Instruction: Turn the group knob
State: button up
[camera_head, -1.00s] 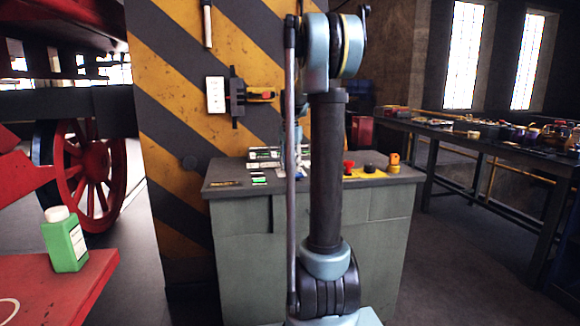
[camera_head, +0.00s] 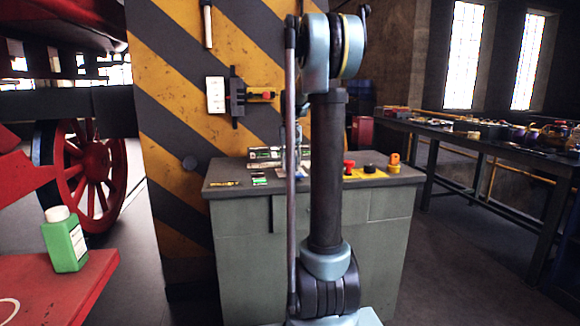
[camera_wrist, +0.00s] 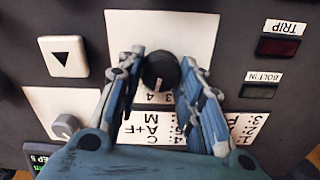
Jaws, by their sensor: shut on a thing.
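In the wrist view, a round black knob (camera_wrist: 160,72) with a white pointer mark stands on a white plate with digits printed beside it. I take it to be the group knob. My gripper (camera_wrist: 160,66) is shut on it, with one finger on each side. A printed label (camera_wrist: 185,130) with letters such as "A+F" lies just below the knob, partly covered by the fingers. In the head view, my arm hides the gripper and the knob.
The dark panel also carries an arrow button (camera_wrist: 63,57), a grey knob (camera_wrist: 66,126) and a "TRIP" indicator (camera_wrist: 279,46). In the head view, a grey-green cabinet (camera_head: 240,240) stands ahead, and a green bottle (camera_head: 65,242) stands on a red surface at left.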

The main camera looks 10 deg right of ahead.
aim_at(290, 165)
jog(key=o, duration=1.1)
jog(key=shift+c, duration=0.2)
notch_tip(290, 165, up, 12)
jog(key=shift+f, duration=0.1)
